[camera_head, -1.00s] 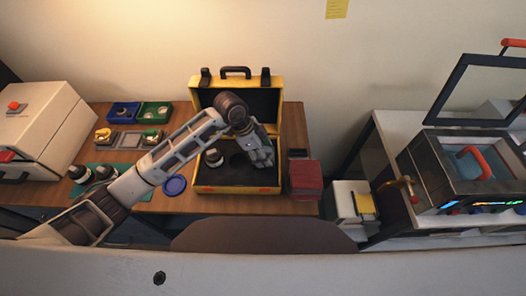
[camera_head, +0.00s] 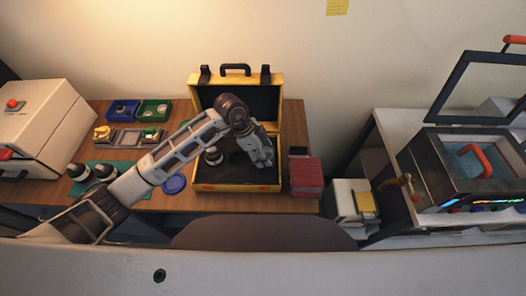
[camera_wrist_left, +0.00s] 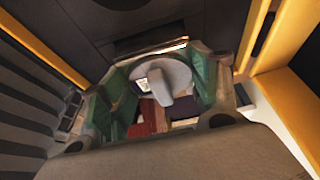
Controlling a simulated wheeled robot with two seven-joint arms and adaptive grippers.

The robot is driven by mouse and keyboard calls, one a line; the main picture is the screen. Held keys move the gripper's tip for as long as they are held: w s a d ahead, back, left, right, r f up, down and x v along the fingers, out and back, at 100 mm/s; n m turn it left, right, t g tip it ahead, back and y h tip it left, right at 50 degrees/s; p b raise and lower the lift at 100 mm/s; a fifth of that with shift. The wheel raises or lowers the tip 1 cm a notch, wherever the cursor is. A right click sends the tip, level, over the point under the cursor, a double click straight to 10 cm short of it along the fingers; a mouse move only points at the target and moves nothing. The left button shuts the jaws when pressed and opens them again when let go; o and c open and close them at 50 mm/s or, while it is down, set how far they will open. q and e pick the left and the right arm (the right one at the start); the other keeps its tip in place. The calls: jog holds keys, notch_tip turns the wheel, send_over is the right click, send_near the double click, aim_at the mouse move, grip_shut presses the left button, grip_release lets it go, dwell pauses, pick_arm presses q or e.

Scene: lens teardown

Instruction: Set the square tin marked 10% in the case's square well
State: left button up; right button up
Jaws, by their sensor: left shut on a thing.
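The yellow case (camera_head: 238,188) stands open on the wooden table, its lid leaning up behind it. My left gripper (camera_head: 265,160) reaches down over the right part of its dark inside. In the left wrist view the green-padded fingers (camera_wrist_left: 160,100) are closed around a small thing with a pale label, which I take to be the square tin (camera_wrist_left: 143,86). A pale round part with a bar covers much of it, and the 10% mark cannot be read. The square well is hidden beneath the gripper. My right gripper is not in view.
A lens (camera_head: 213,156) stands in the case's left part. A red block stack (camera_head: 306,178) stands close to the case's right side. A blue lid (camera_head: 174,185) lies to its left. Blue (camera_head: 123,111) and green (camera_head: 154,112) trays sit at the back left.

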pick_arm(q)
jog(key=shift+f, duration=0.6)
jog(key=o, duration=1.1)
jog(key=shift+o, duration=1.4)
jog(key=shift+r, duration=0.1)
jog(key=shift+r+p, duration=2.5)
jog(key=shift+r, duration=0.5)
jog(key=shift+r+p, duration=0.7)
jog(key=shift+r, duration=0.7)
